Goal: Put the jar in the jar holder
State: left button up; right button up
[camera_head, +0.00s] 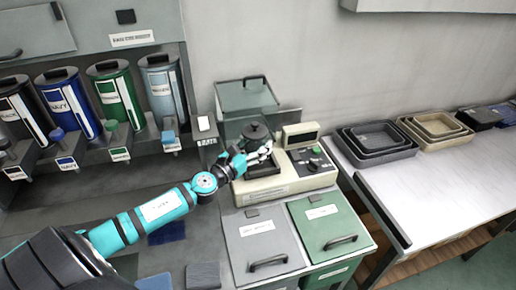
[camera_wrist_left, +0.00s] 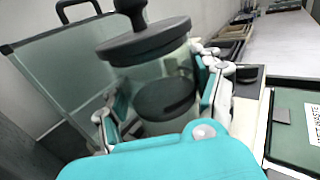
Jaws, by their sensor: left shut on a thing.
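The jar (camera_wrist_left: 165,72) is clear with a dark knobbed lid. In the left wrist view it stands roughly upright between the two fingers of my left gripper (camera_wrist_left: 162,98), which is shut on it. In the head view its dark lid (camera_head: 256,132) shows above my left gripper (camera_head: 260,154), and the gripper hides much of its body. The jar is at a cream machine (camera_head: 262,190) with a dark recess, which looks like the jar holder. I cannot tell whether the jar's base touches it. My right gripper is out of view.
A clear raised cover (camera_head: 246,97) with a dark handle stands behind the jar. Grey (camera_head: 262,240) and green (camera_head: 328,222) lidded bins are in front. Several labelled canisters (camera_head: 115,95) line the left. Stacked trays (camera_head: 378,140) sit on the right table, whose front is clear.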

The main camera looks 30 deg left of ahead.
pick_arm(q)
jog(key=shift+w, duration=0.75)
notch_tip(320, 180, down, 4)
jog(key=shift+r+b, duration=0.15)
jog(key=shift+b, duration=0.85)
jog(key=o, duration=1.6)
